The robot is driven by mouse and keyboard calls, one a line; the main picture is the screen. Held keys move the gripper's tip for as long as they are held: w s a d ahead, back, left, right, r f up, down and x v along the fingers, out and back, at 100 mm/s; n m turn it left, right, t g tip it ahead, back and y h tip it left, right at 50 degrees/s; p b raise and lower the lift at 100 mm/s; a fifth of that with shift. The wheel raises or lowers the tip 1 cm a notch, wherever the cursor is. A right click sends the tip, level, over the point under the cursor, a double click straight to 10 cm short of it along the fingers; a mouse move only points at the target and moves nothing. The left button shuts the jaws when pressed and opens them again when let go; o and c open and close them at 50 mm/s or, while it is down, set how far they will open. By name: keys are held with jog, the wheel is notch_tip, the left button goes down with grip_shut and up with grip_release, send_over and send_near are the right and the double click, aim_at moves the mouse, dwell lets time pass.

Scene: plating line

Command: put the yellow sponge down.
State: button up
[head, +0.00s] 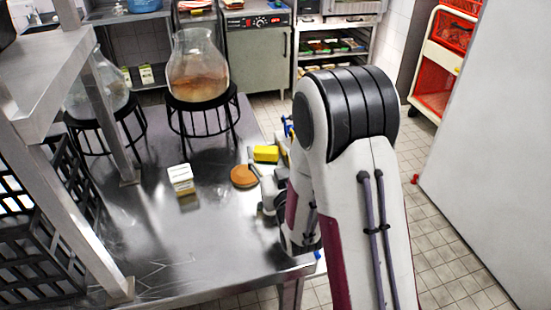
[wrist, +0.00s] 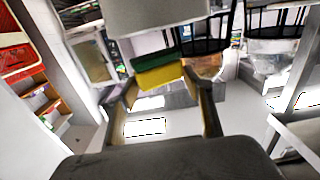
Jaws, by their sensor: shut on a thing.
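The yellow sponge (head: 266,153) is held at the end of my arm, over the right part of the steel table in the head view. In the wrist view the sponge (wrist: 160,77) shows a yellow face and a green face, and sits between the two finger ends. My gripper (wrist: 168,88) is shut on it. In the head view much of my gripper (head: 266,158) is hidden behind my own arm. Whether the sponge's underside touches anything cannot be told.
A round brown-orange disc (head: 243,177) lies on the steel table (head: 225,245) beside the gripper. A small white box (head: 180,178) stands left of it. A large glass jar (head: 197,70) on a black stand is behind. A black crate (head: 40,225) is at left. The front tabletop is clear.

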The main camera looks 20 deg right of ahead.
aim_at(275, 149)
jog(key=shift+r, duration=0.15)
jog(key=shift+r, duration=2.4)
jog(key=shift+w+d+r+y, duration=0.15)
jog(key=shift+w+d+r, duration=0.1)
jog(key=shift+d, duration=0.35)
jog(key=shift+w+d+r+y, duration=0.15)
jog(key=shift+w+d, duration=0.1)
jog(key=shift+d, duration=0.3)
jog(key=s+d+n+g+y, duration=0.1)
jog(key=s+d+n+y, duration=0.2)
jog(key=d, duration=0.6)
jog(key=s+d+n+y, duration=0.1)
jog(key=s+d+y, duration=0.25)
jog(key=d, duration=0.65)
notch_tip(275, 149, down, 31)
jog(key=shift+s, duration=0.3)
jog(key=shift+a, duration=0.1)
jog(key=shift+f, duration=2.8)
